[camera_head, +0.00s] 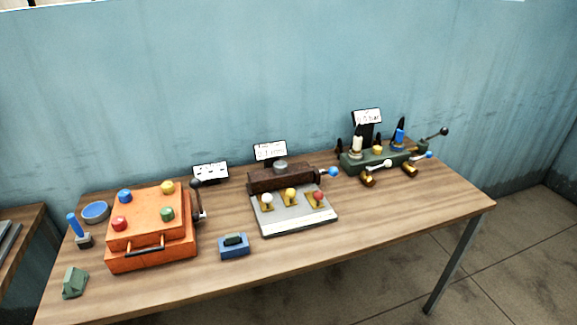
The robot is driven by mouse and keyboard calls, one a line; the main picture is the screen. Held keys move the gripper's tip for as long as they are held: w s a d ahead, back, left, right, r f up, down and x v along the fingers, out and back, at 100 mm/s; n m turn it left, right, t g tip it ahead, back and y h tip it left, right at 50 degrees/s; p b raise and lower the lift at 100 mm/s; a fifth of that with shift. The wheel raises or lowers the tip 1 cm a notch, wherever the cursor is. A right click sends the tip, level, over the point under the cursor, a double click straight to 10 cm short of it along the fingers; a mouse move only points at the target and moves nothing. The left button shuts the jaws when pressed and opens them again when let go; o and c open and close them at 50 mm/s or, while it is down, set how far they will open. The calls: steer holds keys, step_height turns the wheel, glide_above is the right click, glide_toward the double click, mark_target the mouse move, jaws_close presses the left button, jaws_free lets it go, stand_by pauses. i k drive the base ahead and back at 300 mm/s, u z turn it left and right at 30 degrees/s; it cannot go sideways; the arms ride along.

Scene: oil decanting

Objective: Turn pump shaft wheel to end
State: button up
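Three devices stand on the wooden table, and I cannot tell for certain which part is the pump shaft wheel. The orange box (150,233) at the left has coloured knobs on top and a black-knobbed lever (198,198) on its right side. The middle device has a dark brown block (262,181) with a round grey cap (280,167) on top and a blue-tipped shaft (333,172) at its right end. The green device (365,163) at the right carries a black-knobbed handle (443,132). My gripper is not in view.
Small signs stand behind the devices. A blue bowl (95,211), a blue-handled tool (76,229), a green block (75,282) and a blue block (233,246) lie on the table (400,212). Its front right is clear. A blue wall (260,80) rises close behind.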

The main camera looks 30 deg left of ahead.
mark_target(280, 167)
steer(key=k, duration=1.05)
steer(key=u, duration=1.4)
steer(key=i, duration=0.5)
steer(key=z, duration=0.3)
